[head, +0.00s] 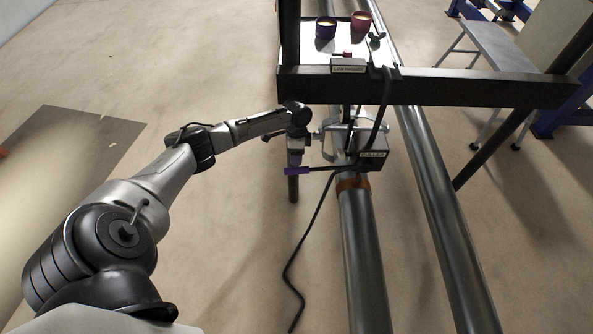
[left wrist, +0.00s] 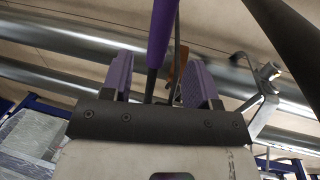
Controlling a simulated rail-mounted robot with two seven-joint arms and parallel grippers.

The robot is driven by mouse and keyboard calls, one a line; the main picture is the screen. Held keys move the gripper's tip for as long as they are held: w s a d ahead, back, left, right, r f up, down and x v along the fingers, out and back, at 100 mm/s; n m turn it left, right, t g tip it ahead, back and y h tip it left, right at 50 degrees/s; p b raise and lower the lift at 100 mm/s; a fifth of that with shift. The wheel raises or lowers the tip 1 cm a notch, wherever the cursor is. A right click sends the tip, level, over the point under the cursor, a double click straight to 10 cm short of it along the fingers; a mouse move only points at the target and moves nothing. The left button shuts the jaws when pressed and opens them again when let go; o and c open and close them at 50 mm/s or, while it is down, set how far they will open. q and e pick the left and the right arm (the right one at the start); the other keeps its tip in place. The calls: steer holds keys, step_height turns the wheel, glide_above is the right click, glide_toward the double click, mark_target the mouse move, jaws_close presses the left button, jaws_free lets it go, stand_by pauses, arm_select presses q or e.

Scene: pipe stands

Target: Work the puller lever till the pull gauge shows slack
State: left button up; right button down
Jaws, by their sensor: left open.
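The puller (head: 372,155) is a dark labelled box on the near pipe under the black crossbeam. Its lever (head: 297,171), with a purple grip, sticks out to the left, roughly level. My left gripper (head: 294,158) points down at the purple grip. In the left wrist view my left gripper (left wrist: 160,78) is open, with the lever's purple grip (left wrist: 162,30) and dark rod showing between its pads; whether they touch is unclear. Two round cup-like items, dark purple (head: 326,27) and red (head: 361,22), stand on the white panel. I cannot read any pull gauge. My right gripper is out of view.
The black crossbeam (head: 450,87) and its posts stand just beyond the gripper. A second pipe (head: 440,210) runs on the right. A black cable (head: 305,235) hangs to the floor. A grey bench (head: 497,45) stands at the far right. Floor on the left is mostly clear.

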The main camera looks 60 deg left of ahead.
mark_target(296, 168)
arm_select(q)
steer(key=f, duration=0.2)
steer(key=f+b, duration=0.1)
steer(key=f, duration=0.1)
steer(key=d+f+b, duration=0.1)
steer(key=f, duration=0.1)
steer(key=shift+s+d+f, duration=0.1)
steer(key=shift+s+f, duration=0.25)
steer(key=shift+f, duration=0.05)
jaws_close()
